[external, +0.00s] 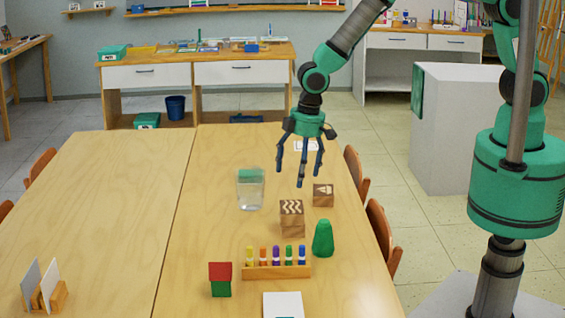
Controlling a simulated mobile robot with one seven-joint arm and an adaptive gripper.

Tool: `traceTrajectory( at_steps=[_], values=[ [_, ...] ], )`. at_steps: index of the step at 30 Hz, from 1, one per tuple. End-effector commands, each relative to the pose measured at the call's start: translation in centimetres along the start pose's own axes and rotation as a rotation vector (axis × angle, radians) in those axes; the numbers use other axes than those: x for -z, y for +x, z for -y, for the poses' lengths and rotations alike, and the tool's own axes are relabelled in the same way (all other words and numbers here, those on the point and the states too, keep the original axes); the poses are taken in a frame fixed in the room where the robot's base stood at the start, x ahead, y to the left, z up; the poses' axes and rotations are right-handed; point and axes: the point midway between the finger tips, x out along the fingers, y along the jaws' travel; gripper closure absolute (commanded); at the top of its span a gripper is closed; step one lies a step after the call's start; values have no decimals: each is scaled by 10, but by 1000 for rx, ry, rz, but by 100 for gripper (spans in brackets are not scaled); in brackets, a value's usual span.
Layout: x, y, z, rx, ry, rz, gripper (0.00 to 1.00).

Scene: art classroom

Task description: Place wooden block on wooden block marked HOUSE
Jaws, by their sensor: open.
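A wooden block (323,195) with a pale mark, perhaps a house shape, sits alone on the table right of centre. To its left and nearer the camera, a wooden block with pale zigzag lines (291,208) appears to rest on another wooden block (292,230), whose marking I cannot make out. My gripper (299,180) is open and empty, its fingers pointing down. In the picture it shows just above and behind the blocks; its exact height over the table is hard to tell.
A glass jar (250,190) with a green band stands left of the blocks. A green rounded piece (323,239), a rack of coloured tubes (277,271) and red and green blocks (220,279) stand nearer the camera. The table's left half (100,210) is mostly clear.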

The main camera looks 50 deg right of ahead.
Motion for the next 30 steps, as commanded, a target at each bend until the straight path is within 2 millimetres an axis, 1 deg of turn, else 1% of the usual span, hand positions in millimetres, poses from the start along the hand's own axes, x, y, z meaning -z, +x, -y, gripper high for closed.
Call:
traceTrajectory(
  at_steps=[11,14,16,20,23,25,29,30],
  values=[
    [0,-2,-2,0,2,-1,14],
    [0,-10,-8,-1,10,-6,14],
    [1,-21,-16,-3,21,-12,14],
    [-2,-54,-42,-7,55,-28,14],
    [-8,-89,-68,-13,91,-46,14],
    [-15,-117,-90,-19,120,-60,14],
    [-35,-169,-129,-30,178,-87,14],
    [-43,-184,-140,-34,196,-93,14]
  ],
)
